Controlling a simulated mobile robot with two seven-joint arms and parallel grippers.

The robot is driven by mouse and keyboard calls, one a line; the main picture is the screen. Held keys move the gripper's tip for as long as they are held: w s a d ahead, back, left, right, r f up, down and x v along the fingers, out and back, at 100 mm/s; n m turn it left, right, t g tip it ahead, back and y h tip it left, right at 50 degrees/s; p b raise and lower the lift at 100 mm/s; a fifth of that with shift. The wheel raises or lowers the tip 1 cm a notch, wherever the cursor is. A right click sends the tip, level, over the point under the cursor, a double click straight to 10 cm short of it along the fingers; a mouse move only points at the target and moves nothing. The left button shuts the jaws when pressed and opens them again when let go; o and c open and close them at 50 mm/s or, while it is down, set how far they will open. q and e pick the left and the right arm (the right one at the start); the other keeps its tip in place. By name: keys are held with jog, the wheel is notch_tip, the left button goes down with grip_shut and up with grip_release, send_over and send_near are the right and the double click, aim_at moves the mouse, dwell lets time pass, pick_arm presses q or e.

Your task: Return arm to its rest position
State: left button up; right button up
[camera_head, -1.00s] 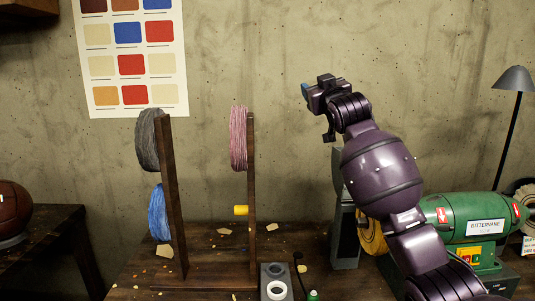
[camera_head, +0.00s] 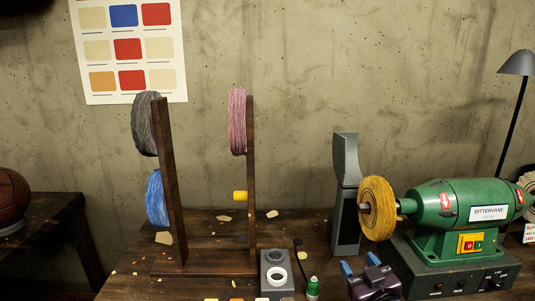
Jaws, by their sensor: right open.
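My right gripper (camera_head: 360,264) shows at the bottom edge of the head view, right of centre. It is dark purple with two blue fingertips that stand apart. It is open, and I see nothing between the fingers. It is in front of the bench grinder and to the right of a small green bottle (camera_head: 313,288). The rest of the right arm is below the picture. My left gripper is not in view.
A green bench grinder (camera_head: 440,208) with a yellow buffing wheel (camera_head: 377,208) stands at the right. A grey post (camera_head: 346,185) is beside it. A wooden thread rack (camera_head: 172,185) and a grey block with a white ring (camera_head: 276,276) stand to the left.

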jog(key=s+d+f+m+g+h, duration=0.1)
jog(key=s+d+f+g, duration=0.2)
jog(key=s+f, duration=0.9)
jog(key=s+d+f+m+g+h+b, duration=0.1)
jog(key=s+d+f+g+h, duration=0.1)
jog(key=s+f, duration=1)
jog(key=s+d+g, duration=0.1)
jog(key=s, duration=0.4)
jog(key=shift+d+f+m+g, duration=0.3)
jog(key=shift+d+m+g, duration=0.05)
jog(key=shift+m+g, duration=0.05)
jog(key=shift+c, duration=0.4)
